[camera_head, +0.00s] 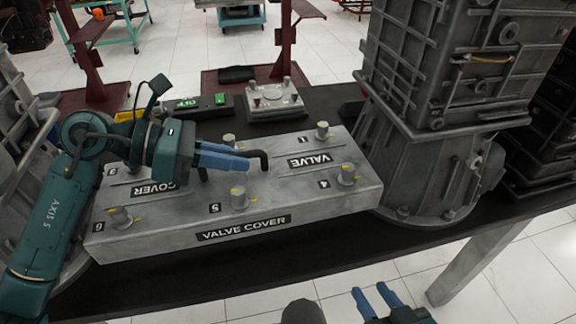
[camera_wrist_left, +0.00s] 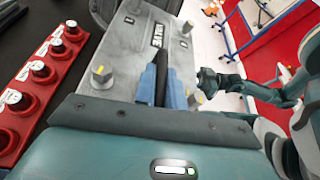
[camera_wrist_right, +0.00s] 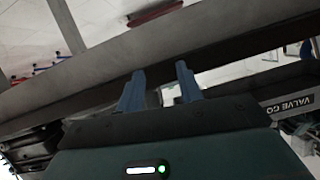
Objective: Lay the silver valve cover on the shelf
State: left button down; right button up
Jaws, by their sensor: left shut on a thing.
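The silver valve cover (camera_head: 285,213) is a long grey block with several numbered knobs, a "VALVE COVER" label and a black handle (camera_head: 263,157) on top. In the head view it spans the middle of the black bench (camera_head: 250,270); whether it touches the top is hard to tell. My left gripper (camera_head: 247,163) is shut on the handle; the left wrist view shows its blue fingers around the black bar (camera_wrist_left: 161,88). My right gripper (camera_head: 375,296) is open and empty in front of the bench's near edge. The label end also shows in the right wrist view (camera_wrist_right: 288,104). I cannot identify the shelf.
A large grey engine housing (camera_head: 430,160) stands right of the cover, close to its end. Another grey casing stands at the left. Behind lie a small metal plate block (camera_head: 273,100) and a black device with green displays (camera_head: 200,104). A red rack (camera_wrist_left: 40,75) holds several black caps.

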pick_arm(q)
jog(key=shift+f+b, duration=0.45)
jog(key=shift+f, duration=4.35)
jog(key=shift+f, duration=0.15)
jog(key=c, duration=1.5)
grip_release()
jog(key=shift+f, duration=0.1)
